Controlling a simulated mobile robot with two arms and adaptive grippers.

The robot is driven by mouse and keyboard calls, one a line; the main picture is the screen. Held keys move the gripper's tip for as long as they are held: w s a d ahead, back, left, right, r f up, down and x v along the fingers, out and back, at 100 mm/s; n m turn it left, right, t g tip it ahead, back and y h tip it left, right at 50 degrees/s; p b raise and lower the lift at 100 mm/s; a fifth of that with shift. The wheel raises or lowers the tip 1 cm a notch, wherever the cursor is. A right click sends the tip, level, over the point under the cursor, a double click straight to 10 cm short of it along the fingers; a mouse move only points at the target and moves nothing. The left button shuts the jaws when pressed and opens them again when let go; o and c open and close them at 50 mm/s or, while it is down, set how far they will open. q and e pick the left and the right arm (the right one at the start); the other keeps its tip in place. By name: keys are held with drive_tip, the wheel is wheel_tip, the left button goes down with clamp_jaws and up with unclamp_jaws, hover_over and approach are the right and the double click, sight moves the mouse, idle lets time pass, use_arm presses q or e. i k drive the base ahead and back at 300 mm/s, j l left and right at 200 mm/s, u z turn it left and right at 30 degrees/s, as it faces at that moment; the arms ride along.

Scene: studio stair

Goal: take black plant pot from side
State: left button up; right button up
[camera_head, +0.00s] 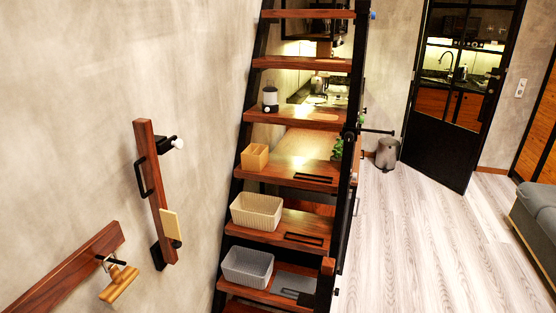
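I cannot clearly make out a black plant pot. A small green plant (338,147) shows at the right end of a middle stair tread, partly behind the black stair rail. Its pot is hidden or merges with the dark rail. Neither of my grippers is in view.
The wooden stair holds a lantern (270,99), a tan box (255,157), a cream basket (256,212) and a grey basket (247,267). Wall rails with hooks (155,190) are at left. A grey object (387,153) stands near the black door (455,90). The floor (420,240) at right is clear.

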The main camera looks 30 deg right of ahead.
sight(336, 158)
drive_tip(key=i+l+u, duration=0.15)
drive_tip(key=l+u, duration=0.25)
drive_tip(key=l, duration=0.45)
drive_tip(key=l+u, duration=0.45)
drive_tip(key=l, duration=0.4)
